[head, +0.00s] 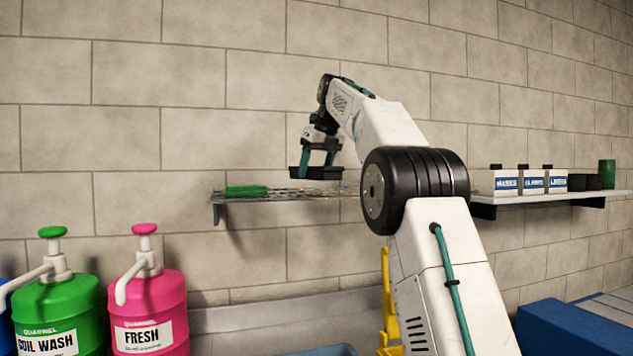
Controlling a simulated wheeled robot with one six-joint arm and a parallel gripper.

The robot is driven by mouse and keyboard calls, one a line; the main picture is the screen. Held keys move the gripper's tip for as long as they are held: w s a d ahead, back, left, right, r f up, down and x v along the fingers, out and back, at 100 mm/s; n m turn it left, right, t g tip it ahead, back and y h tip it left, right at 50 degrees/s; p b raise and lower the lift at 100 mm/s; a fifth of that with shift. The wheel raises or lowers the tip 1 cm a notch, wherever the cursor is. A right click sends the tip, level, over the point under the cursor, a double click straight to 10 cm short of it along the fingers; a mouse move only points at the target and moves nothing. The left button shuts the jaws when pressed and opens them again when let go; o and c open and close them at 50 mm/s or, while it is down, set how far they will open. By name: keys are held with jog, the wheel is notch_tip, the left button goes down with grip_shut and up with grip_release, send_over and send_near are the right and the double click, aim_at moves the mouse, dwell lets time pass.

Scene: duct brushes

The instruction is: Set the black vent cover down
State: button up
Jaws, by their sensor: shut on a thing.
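The black vent cover (322,173) is a dark, shallow rectangular piece in the head view. My gripper (318,162) points down with its teal fingers shut on it. The cover hangs level at the front of the wire shelf (300,192) on the wall. I cannot tell whether its underside touches the shelf or is a little above it. My arm hides the right end of this shelf.
A green object (246,191) lies on the shelf's left part. A white shelf (545,199) at right holds labelled boxes (533,181) and dark and green containers. A green pump jug (60,310) and a pink pump jug (148,305) stand lower left.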

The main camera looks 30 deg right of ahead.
aim_at(316, 179)
jog(key=shift+w+d, duration=0.1)
jog(key=shift+d, duration=0.1)
jog(key=shift+f, duration=1.75)
jog(key=shift+f, duration=0.15)
jog(key=o, duration=1.3)
jog(key=shift+c, duration=0.2)
